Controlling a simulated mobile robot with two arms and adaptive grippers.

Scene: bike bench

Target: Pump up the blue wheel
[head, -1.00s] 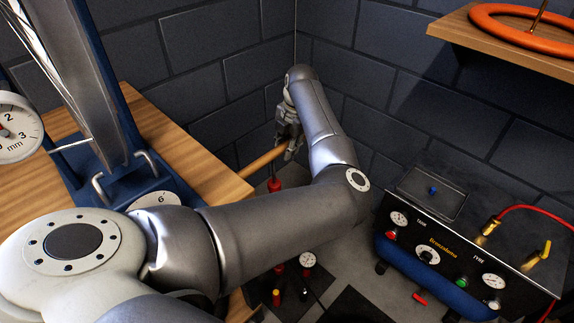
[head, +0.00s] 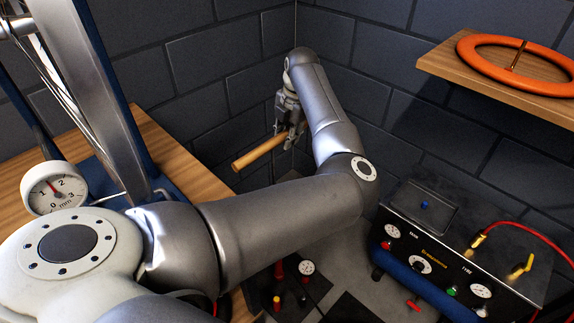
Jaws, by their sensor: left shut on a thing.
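My left gripper (head: 289,138) hangs near the back corner. It is shut on the wooden bar handle (head: 258,153), gripping it near its right end. Below, mostly behind my left arm, are the red and black parts of what looks like a floor pump (head: 278,272), with a small white gauge (head: 307,267) beside it. The link between handle and pump is hard to make out. No wheel that is clearly blue shows. My right gripper is out of view.
A wooden bench (head: 165,150) at left carries a blue stand with a spoked wheel (head: 97,105) and a dial gauge (head: 55,188). A compressor unit (head: 440,250) with a red hose stands at right. A wooden shelf (head: 440,62) above holds an orange ring (head: 475,62).

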